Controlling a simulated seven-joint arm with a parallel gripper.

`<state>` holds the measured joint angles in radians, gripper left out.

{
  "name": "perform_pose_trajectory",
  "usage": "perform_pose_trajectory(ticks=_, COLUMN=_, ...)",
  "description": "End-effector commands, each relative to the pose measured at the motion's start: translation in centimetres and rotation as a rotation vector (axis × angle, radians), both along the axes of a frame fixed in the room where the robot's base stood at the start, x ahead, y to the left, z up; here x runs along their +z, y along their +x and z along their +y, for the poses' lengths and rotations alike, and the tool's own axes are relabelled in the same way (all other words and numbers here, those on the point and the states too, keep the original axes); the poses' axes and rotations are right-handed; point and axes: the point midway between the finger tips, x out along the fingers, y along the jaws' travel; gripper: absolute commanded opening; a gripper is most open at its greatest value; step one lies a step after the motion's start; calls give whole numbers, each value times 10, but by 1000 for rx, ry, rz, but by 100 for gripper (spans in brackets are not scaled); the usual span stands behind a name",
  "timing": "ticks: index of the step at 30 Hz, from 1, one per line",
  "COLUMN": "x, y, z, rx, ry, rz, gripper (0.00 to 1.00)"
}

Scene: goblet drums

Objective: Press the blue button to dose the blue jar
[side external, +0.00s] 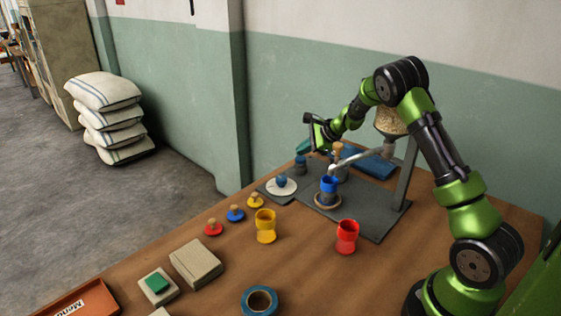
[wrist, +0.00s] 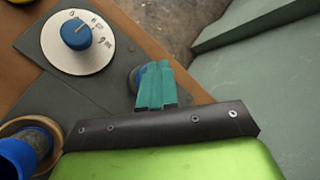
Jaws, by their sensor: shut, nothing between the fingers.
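My gripper (side external: 301,148) has teal fingers, shut and empty, pointing down at the blue button (side external: 300,160) at the back edge of the dark base plate. In the wrist view, my fingers (wrist: 155,72) partly cover the button (wrist: 135,76), whose blue top and grey body show at their left. I cannot tell whether they touch it or whether it is pressed down. The blue jar (side external: 329,184) stands upright on a round wooden-rimmed pad under the spout. It also shows at the lower left in the wrist view (wrist: 14,158).
A blue dial (side external: 281,182) on a white disc sits beside the button. The hopper and spout (side external: 345,164) stand behind the jar. A yellow jar (side external: 265,226) and a red jar (side external: 347,237) stand in front. Small lids (side external: 235,214) lie at the left.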

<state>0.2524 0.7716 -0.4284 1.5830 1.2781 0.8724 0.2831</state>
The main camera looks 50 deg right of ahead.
Motion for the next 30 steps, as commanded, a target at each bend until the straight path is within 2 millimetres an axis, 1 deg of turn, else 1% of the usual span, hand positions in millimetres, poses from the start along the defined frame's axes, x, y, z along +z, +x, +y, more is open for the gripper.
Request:
perform_pose_trajectory(ticks=3, x=5, y=0, z=0, rx=0, ry=0, rz=-1, gripper=0)
perform_pose_trajectory(ticks=13, x=7, y=1, z=0, rx=1, ry=0, rz=-3, gripper=0)
perform_pose_trajectory(ticks=24, x=43, y=1, z=1, rx=2, ry=-1, rz=-5, gripper=0)
perform_pose_trajectory(ticks=30, x=55, y=1, z=0, rx=-1, ry=0, rz=-4, gripper=0)
